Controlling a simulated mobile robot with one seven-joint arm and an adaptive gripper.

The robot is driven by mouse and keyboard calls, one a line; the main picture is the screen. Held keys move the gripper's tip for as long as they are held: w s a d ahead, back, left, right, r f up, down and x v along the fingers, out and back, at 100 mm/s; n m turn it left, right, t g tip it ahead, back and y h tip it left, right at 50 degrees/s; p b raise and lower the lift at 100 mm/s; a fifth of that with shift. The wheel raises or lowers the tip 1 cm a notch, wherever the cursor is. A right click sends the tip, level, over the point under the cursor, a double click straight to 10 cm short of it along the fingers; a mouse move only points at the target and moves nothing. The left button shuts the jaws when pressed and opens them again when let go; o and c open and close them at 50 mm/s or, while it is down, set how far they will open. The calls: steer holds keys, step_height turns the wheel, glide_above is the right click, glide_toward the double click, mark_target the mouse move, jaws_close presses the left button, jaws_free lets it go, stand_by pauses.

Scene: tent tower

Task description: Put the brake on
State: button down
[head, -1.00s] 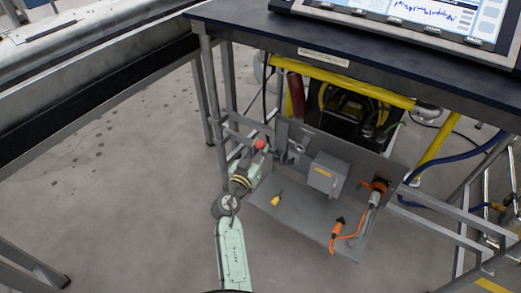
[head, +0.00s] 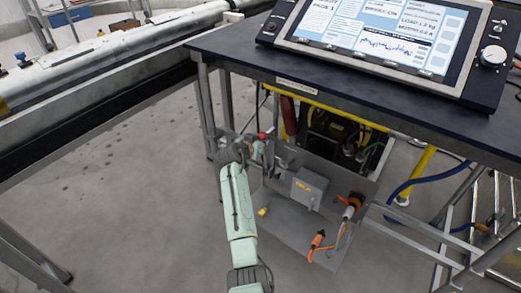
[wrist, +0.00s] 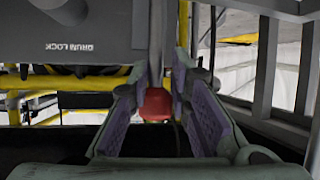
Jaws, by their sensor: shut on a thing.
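The brake lever is a grey rod with a red knob (head: 262,136) at the left end of the grey panel under the bench. In the wrist view the red knob (wrist: 157,105) sits between the two purple-padded fingers, and its grey rod runs upward from it. My gripper (wrist: 163,85) is shut on the lever by its knob. In the head view my gripper (head: 256,148) is at the lever, its fingers small and partly hidden by my arm. A grey plate marked "DRUM LOCK" (wrist: 75,25) is beside the lever, at upper left in the wrist view.
A dark bench top (head: 340,85) with a tilted screen console (head: 385,35) overhangs the panel. A grey box (head: 308,188) and an orange-handled tool (head: 317,240) are on the panel to the right. Table legs stand close at left; the floor at left is clear.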

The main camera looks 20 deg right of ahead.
mark_target(272, 136)
steer(key=shift+m+g+y, duration=0.3)
steer(key=shift+g+y, duration=0.2)
steer(key=shift+g, duration=0.3)
steer(key=d, duration=0.1)
steer(key=w+d, duration=0.1)
steer(key=d, duration=0.1)
steer(key=shift+w+d+r+p, duration=0.25)
steer(key=shift+w+d+p, duration=0.05)
steer(key=shift+d+p, duration=0.1)
steer(key=c, duration=1.9)
jaws_free()
steer(key=shift+c, duration=0.2)
steer(key=shift+o, duration=1.4)
steer(key=shift+d+f, duration=0.1)
steer(key=shift+d, duration=0.1)
steer(key=o, duration=0.4)
steer(key=shift+w+a, duration=0.1)
steer(key=shift+a, duration=0.05)
steer(key=shift+c, duration=0.2)
steer(key=shift+a, duration=0.15)
steer(key=shift+a, duration=0.1)
